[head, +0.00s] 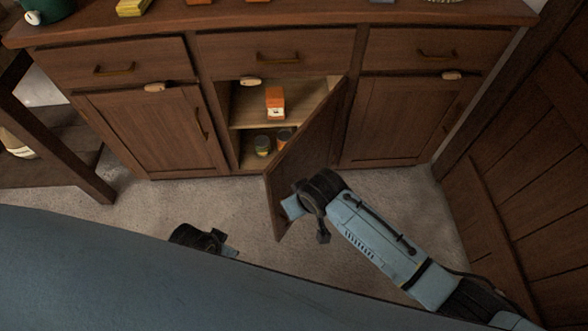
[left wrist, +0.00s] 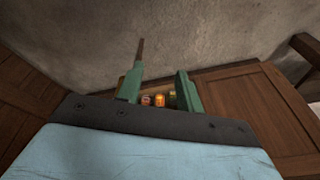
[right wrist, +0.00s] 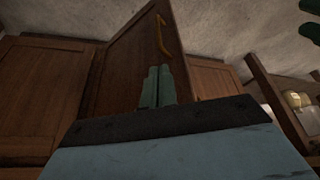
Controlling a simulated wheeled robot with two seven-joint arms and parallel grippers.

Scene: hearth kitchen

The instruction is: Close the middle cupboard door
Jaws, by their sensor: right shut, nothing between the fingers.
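The middle cupboard door (head: 307,135) stands open, hinged on its right side and swung out toward me. Inside the middle cupboard (head: 240,108), a shelf and stored items show. My right gripper (head: 290,207) is shut and empty near the door's free edge, on its outer side. In the right wrist view its fingers (right wrist: 157,87) point at the door's face (right wrist: 125,65), with the brass handle (right wrist: 162,36) beyond them. I cannot tell whether they touch the door. My left gripper (head: 230,251) is low at left, partly hidden by my body; its fingers (left wrist: 158,88) are apart and empty.
An orange-and-white box (head: 275,103) stands on the shelf, with cans (head: 263,145) below. The left door (head: 155,130) and right door (head: 400,120) are shut. A wooden table leg (head: 70,165) is at left and a wooden panel (head: 525,190) at right. Carpet lies in front.

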